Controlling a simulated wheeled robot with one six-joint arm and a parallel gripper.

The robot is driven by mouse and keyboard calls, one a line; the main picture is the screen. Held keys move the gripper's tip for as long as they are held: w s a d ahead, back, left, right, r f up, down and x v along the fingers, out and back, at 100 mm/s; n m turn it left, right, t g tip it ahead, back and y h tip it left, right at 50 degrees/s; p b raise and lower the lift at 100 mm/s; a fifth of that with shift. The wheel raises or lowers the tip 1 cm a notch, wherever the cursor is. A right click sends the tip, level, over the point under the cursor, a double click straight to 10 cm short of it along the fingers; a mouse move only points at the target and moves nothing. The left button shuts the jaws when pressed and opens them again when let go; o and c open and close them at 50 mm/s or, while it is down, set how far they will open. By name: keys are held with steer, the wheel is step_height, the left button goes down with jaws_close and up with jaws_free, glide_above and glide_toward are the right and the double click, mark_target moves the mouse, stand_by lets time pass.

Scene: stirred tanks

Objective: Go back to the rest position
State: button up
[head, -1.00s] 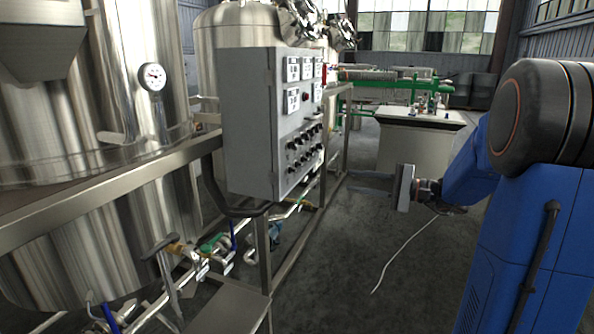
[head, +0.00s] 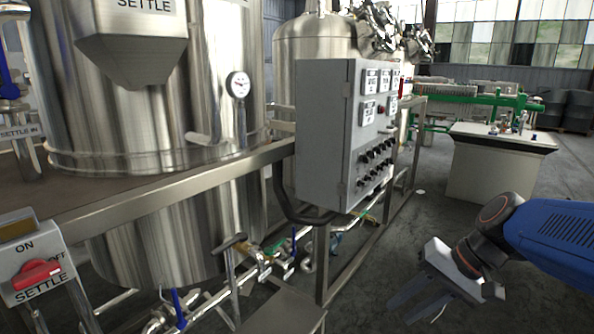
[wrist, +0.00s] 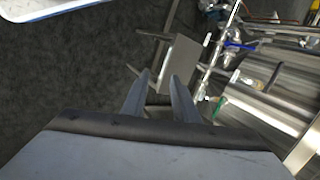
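My gripper (head: 418,302) is at the lower right of the head view, in front of my blue arm and over the dark floor. Its two fingers point down and to the left. In the wrist view the fingers (wrist: 160,80) stand apart with a gap between them, and nothing is held. The gripper touches nothing that I can see. The rest position itself is not marked in either view.
A grey control cabinet (head: 325,140) hangs on a steel frame (head: 322,265) left of my gripper. Steel tanks (head: 75,100), a red SETTLE switch (head: 38,275) and pipes with valves stand left. A white bench (head: 495,165) stands behind. The floor (head: 420,220) between is clear.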

steer(key=s+d+f+n+t+h, duration=0.1)
steer(key=s+d+n+t+h, duration=0.1)
steer(key=s+d+n+h, duration=0.2)
steer(key=s+d+h, duration=0.2)
steer(key=s, duration=0.2)
steer(key=shift+d+f+n+t, duration=0.3)
steer(key=shift+f+t, duration=0.1)
